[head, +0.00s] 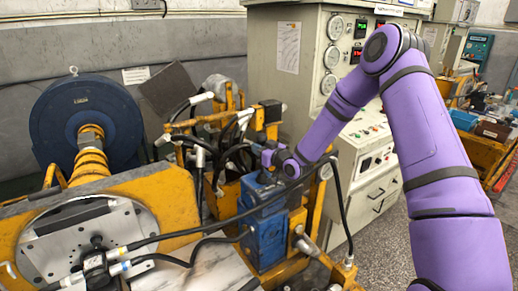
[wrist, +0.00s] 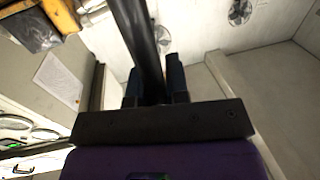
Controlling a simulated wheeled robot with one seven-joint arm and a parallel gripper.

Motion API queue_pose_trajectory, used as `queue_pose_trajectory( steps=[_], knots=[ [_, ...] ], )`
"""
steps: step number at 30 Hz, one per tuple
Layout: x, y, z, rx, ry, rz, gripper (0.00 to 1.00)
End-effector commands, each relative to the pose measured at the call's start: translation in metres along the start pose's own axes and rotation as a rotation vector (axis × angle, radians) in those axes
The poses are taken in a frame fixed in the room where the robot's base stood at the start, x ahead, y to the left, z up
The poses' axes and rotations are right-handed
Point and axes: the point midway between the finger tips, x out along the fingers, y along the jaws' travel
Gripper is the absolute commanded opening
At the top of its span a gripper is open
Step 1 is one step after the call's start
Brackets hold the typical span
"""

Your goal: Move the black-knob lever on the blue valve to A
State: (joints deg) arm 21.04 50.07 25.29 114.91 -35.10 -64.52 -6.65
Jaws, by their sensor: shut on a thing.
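The blue valve (head: 264,238) stands among hoses and yellow framework in the middle of the head view. My gripper (head: 266,156) is just above the valve's top, at the end of my purple arm. In the wrist view my gripper (wrist: 154,80) has its two dark fingers on either side of a black bar (wrist: 137,35), which looks like the lever. It is shut on this bar. The bar leans up and to the left in that view. The black knob and the mark A cannot be made out in either view.
A large blue wheel (head: 86,125) on a yellow machine stands at the left. Black hoses (head: 190,238) cross in front of the valve. A grey control cabinet (head: 310,60) with gauges stands behind my arm. Grey floor (head: 385,245) shows at the right.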

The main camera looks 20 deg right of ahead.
Motion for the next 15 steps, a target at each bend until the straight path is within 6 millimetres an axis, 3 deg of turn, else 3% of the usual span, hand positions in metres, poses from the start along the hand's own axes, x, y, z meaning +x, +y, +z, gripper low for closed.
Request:
queue_pose_trajectory(
  steps=[15],
  knots=[
    [0.010,-0.050,0.011,-0.380,-0.075,-0.004,0.00]
  ],
)
